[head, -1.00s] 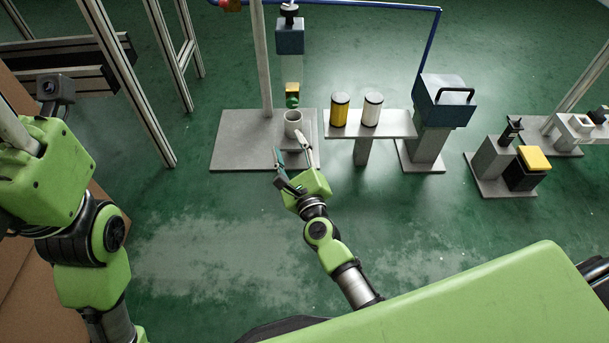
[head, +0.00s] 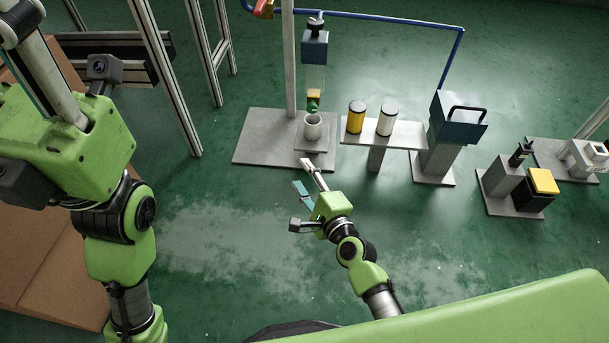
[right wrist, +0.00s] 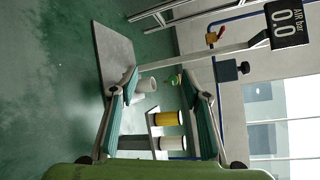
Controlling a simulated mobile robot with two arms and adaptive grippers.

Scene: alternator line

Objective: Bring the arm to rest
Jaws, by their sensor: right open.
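My right gripper (head: 303,176) is open and empty in the head view, in front of the grey base plate (head: 262,150). In the right wrist view, the two teal-padded fingers of the right gripper (right wrist: 160,82) stand apart with nothing held between them. A white cup (head: 313,126) stands upright on the plate, beyond the fingertips and apart from them; the cup (right wrist: 146,85) also shows past the fingers in the wrist view. My left gripper's green body (head: 70,140) is at the left edge of the head view. Its fingers are not clear enough to judge.
A yellow canister (head: 356,117) and a white canister (head: 386,120) stand on a raised grey shelf (head: 408,133). A dispenser (head: 314,50) hangs above the cup. A blue handled box (head: 458,122) stands to the right. Open green floor (head: 220,240) lies in front.

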